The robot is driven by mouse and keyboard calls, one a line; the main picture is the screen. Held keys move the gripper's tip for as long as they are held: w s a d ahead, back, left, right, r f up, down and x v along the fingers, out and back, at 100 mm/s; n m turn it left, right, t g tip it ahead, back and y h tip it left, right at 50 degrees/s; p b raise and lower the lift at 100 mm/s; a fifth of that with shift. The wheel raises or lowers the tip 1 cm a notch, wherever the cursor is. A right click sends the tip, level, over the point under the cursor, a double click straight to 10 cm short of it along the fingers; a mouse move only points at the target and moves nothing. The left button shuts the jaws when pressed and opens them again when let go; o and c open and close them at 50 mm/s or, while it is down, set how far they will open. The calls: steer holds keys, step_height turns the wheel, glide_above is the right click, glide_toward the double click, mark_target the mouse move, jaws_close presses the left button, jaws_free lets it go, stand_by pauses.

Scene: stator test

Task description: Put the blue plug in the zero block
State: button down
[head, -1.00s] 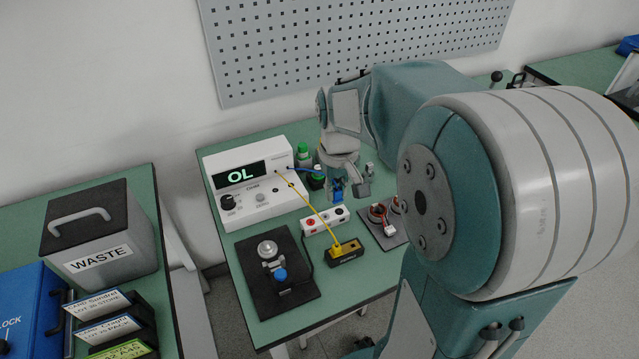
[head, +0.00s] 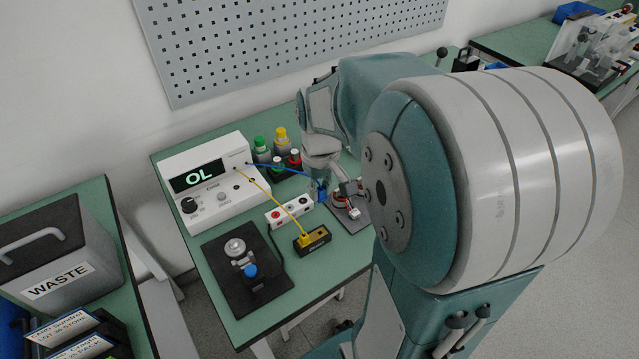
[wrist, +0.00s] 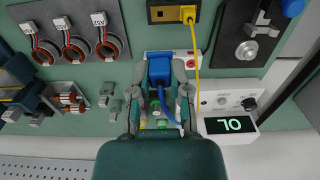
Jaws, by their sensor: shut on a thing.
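The blue plug (wrist: 158,70) is between the two fingers of my gripper (wrist: 159,76) in the wrist view, with its blue lead trailing back. In the head view my gripper (head: 329,188) holds the blue plug (head: 319,193) above the bench, right of the white socket block. A black block (head: 318,243) with a brass-coloured top has the yellow plug (head: 304,239) in it; it also shows in the wrist view (wrist: 163,15), with bare top beside the yellow plug (wrist: 188,13). I cannot read a label naming the zero block. The blue plug is apart from the black block.
The white socket block (head: 276,217) lies between the meter (head: 215,199), reading OL, and the black block. The yellow lead (head: 268,202) crosses over it. A black fixture (head: 240,285) stands at front left. Several wound rings (wrist: 76,48) lie beside the gripper in the wrist view.

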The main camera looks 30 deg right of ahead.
steer(key=shift+f, duration=5.35)
steer(key=shift+f, duration=1.1)
steer(key=c, duration=0.5)
jaws_free()
step_height(320, 180, up, 12)
steer(key=shift+f, duration=0.1)
